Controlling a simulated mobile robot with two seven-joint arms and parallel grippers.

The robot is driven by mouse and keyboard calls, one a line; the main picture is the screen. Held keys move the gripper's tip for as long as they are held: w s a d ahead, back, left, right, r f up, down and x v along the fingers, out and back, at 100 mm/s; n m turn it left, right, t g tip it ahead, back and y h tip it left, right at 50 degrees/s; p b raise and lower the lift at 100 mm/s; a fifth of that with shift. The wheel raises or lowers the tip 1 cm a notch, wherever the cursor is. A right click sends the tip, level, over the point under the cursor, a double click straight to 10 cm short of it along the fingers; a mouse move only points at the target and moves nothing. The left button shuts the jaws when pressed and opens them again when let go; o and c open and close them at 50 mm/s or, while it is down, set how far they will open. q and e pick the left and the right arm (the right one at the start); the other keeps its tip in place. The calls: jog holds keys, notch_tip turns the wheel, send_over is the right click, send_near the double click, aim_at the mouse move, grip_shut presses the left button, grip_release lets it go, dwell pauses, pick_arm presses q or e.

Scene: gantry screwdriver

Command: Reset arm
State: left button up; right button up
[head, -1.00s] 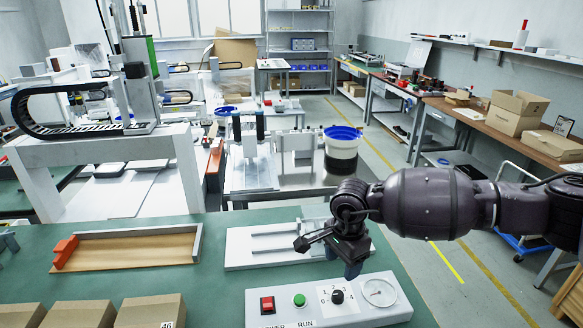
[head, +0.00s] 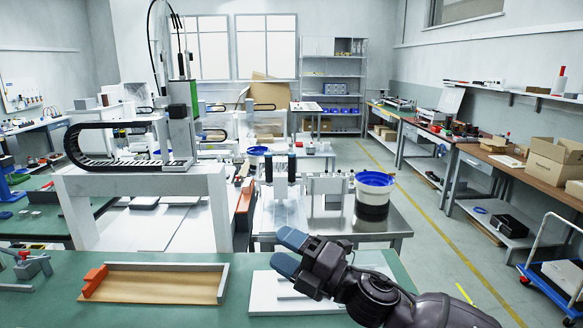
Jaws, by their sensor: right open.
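My right gripper (head: 282,251) is in the lower middle of the head view, at the end of my dark arm coming in from the lower right. Its two blue-grey fingers are apart, with nothing between them, and point left. It is above a white fixture plate (head: 268,292) on the green table (head: 130,257) and hides part of that plate. My left gripper is not in view.
A wooden tray (head: 150,287) with an orange end block (head: 95,279) lies on the table to the left. Behind stand a white gantry (head: 140,185) and a steel bench with a blue-rimmed bucket (head: 374,188). The aisle floor at the right has free room.

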jog(key=s+d+f+m+t+h, duration=0.25)
jog(key=d+f+m+h, duration=0.35)
jog(key=d+f+m, duration=0.4)
jog(key=s+d+f+m+t+h, duration=0.1)
jog(key=d+f+m+t+h, duration=0.45)
jog(key=m, duration=0.75)
jog(key=s+d+f+m+g+h, duration=0.1)
jog(key=s+d+f, duration=0.2)
jog(key=f, duration=0.1)
jog(key=s+d+f+m+g+h, duration=0.1)
jog(key=s+d+f+m+h, duration=0.1)
jog(key=s+f, duration=0.1)
jog(key=s+d+f+m+g+h, duration=0.1)
jog(key=s+d+f+h, duration=0.1)
jog(key=s+d+f, duration=0.1)
jog(key=shift+s+d+f+m+g, duration=0.15)
jog(key=shift+s+d+f+g, duration=0.1)
jog(key=shift+f, duration=0.35)
jog(key=shift+s+d+f+m+g, duration=0.1)
jog(key=shift+s+f+m+g, duration=0.1)
jog(key=shift+f, duration=0.4)
jog(key=s+d+f+m+g+h, duration=0.2)
jog(key=s+f, duration=0.6)
jog(key=s, duration=0.5)
jog(key=shift+s+d+f+g, duration=0.2)
jog(key=shift+d+g, duration=0.25)
jog(key=shift+d, duration=0.65)
